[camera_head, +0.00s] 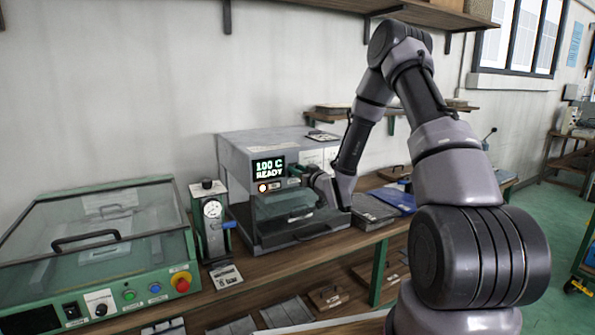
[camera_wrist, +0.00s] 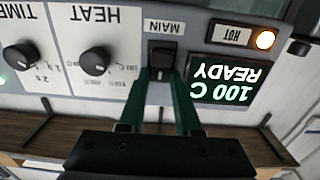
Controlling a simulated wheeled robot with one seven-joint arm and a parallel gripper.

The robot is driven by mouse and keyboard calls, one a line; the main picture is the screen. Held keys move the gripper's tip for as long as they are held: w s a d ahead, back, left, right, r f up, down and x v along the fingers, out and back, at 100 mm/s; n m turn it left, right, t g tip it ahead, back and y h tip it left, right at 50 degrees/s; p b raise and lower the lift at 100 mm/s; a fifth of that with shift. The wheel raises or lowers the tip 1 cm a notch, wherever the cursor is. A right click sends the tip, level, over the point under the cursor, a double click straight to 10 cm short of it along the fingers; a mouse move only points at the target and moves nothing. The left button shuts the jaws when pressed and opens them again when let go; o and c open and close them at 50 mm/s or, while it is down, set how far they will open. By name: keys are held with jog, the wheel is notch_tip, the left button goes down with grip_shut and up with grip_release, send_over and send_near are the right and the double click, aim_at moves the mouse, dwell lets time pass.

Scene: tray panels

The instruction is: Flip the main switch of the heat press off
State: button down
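The heat press (camera_head: 240,160) is a grey box on the bench, its lit display (camera_head: 269,168) reading "100 C READY". In the wrist view, which shows the panel upside down, the main switch (camera_wrist: 163,58) is a small black switch under the label MAIN, beside the display (camera_wrist: 222,80). My gripper (camera_wrist: 162,76) is in front of the panel, its two green fingers parted with the switch between their tips. I cannot tell whether they touch it. In the head view my gripper (camera_head: 297,171) is at the panel, and my wrist hides the switch.
The HEAT knob (camera_wrist: 95,61) and TIME knob (camera_wrist: 21,56) are on one side of the switch. An amber lamp labelled HOT (camera_wrist: 265,40) glows. A dial-gauge device (camera_head: 212,215) and a green lidded machine (camera_head: 100,240) stand left of the press. Dark panels (camera_head: 372,208) lie right.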

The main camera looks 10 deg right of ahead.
jog(key=shift+s+f+t+y, duration=0.1)
jog(key=shift+f+t+y, duration=0.2)
jog(key=shift+t, duration=0.6)
jog(key=shift+s+f+t+y, duration=0.1)
jog(key=shift+f+t+y, duration=0.2)
jog(key=shift+t, duration=0.6)
jog(key=c, duration=0.9)
grip_release()
jog(key=v, duration=1)
jog(key=shift+s+d+f, duration=0.1)
jog(key=shift+s+d, duration=0.05)
jog(key=shift+s, duration=0.2)
